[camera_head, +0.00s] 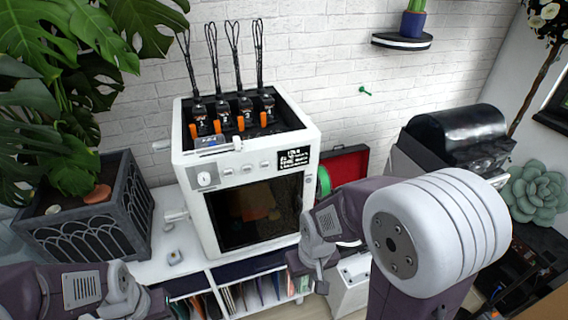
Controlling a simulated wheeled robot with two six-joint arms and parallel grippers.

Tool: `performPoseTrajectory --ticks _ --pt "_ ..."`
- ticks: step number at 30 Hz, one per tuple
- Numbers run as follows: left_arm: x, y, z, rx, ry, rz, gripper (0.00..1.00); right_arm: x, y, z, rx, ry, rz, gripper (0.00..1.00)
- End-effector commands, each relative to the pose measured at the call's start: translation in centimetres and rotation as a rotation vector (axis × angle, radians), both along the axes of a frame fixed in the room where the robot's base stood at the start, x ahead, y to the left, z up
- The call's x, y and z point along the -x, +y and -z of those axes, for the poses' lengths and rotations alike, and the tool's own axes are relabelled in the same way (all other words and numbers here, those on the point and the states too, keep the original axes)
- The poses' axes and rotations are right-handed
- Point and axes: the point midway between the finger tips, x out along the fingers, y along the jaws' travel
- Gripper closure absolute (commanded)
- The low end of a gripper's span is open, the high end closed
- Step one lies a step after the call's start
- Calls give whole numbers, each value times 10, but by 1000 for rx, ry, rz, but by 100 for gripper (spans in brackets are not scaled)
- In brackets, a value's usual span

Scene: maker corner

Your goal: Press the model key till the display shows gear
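The white 3D printer (190,165) stands on a white bench. Its black display (294,157) is at the upper right of the front and shows small white text and marks that I cannot read. Left of the display is a row of small keys, with a left key (228,171), a middle key (247,168) and a right key (265,165); their labels are too small to read. My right gripper (321,283) is low, in front of the printer's lower right corner, apart from the keys; its opening is unclear. My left arm shows at lower left; its fingertips cannot be made out.
A round knob (207,179) sits left of the keys. A dark planter (85,215) with big leaves stands at left. A red-lined open case (345,168) and a black-lidded machine (455,130) are at right. Books fill the shelf below the bench.

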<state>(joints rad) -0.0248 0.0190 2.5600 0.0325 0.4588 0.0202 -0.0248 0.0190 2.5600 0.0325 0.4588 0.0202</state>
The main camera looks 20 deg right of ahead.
Motion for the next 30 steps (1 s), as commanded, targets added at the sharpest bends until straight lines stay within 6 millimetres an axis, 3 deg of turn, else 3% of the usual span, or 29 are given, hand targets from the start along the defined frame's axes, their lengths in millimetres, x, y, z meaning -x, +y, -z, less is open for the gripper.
performPoseTrajectory --ticks 14,18,30 --pt "0 0 0 0 0 0 64 0 0 0 0 0 0 62" --pt "0 0 0 0 0 0 64 0 0 0 0 0 0 100" --pt "0 0 0 0 0 0 64 0 0 0 0 0 0 100"
